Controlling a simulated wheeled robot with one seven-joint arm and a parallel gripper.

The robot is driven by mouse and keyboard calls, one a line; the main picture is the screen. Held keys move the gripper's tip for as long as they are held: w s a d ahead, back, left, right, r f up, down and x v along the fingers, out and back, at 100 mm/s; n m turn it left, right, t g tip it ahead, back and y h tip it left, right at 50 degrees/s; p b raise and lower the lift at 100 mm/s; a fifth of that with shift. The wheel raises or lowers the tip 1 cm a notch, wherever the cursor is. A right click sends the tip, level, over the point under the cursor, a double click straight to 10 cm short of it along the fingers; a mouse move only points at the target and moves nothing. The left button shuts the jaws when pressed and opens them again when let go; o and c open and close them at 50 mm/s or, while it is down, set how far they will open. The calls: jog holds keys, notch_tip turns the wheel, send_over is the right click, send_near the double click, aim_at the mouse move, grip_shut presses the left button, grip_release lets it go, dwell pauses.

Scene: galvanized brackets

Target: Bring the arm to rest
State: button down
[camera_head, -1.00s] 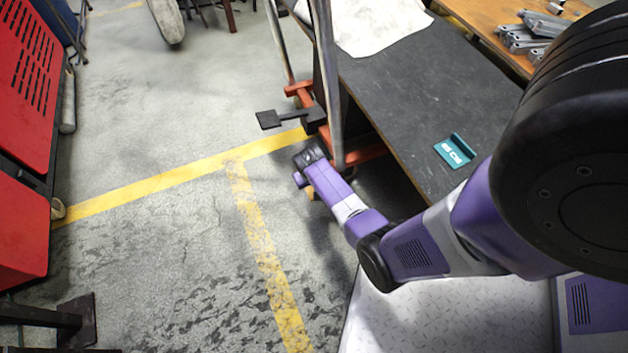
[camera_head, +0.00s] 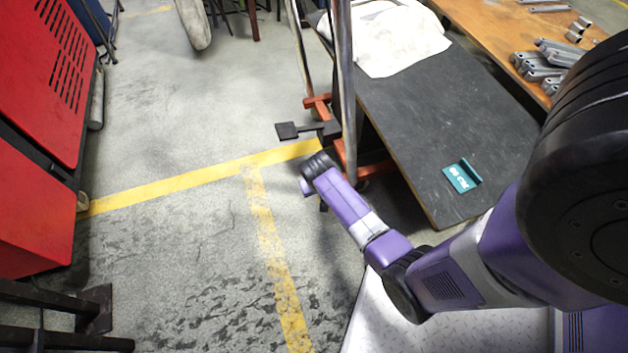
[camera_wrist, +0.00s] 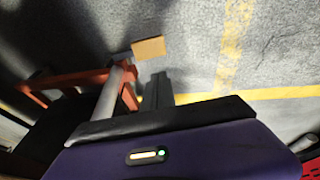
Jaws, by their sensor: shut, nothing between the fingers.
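My purple arm reaches down from the right in the head view and ends in a black wrist beside the cart's metal post. My gripper (camera_wrist: 158,88) shows in the wrist view as dark fingers close together, shut with nothing between them. It points down over the floor near the orange cart frame. In the head view the fingers are mostly hidden behind the wrist.
A dark-topped cart (camera_head: 420,110) with a metal post (camera_head: 343,90) stands close beside my wrist. Grey brackets (camera_head: 548,62) lie on a wooden bench. A red cabinet (camera_head: 45,80) stands left; the floor between is open.

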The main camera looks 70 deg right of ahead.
jog(key=shift+w, duration=0.1)
jog(key=w+d+r+n+t+h, duration=0.1)
jog(key=w+d+r+t+h, duration=0.1)
jog(key=w+d+r+t, duration=0.3)
jog(key=w+a+r+n+t, duration=0.2)
jog(key=a+r+n+t, duration=0.15)
jog(key=a+r, duration=0.55)
jog(key=s+a+r+n+t+y, duration=0.25)
jog(key=s+a+r, duration=0.35)
jog(key=a+r, duration=0.35)
jog(key=s+a+r+n+t+y, duration=0.15)
jog(key=s+a+r+t, duration=0.3)
jog(key=a+r, duration=0.5)
jog(key=s+a+r+g+y, duration=0.2)
jog(key=s+a+r, duration=0.1)
jog(key=s+a, duration=0.55)
notch_tip(320, 180, up, 23)
jog(key=s+d+p, duration=0.1)
jog(key=d+p, duration=0.1)
jog(key=p, duration=2.1)
jog(key=shift+s+n, duration=0.2)
jog(key=shift+n, duration=0.25)
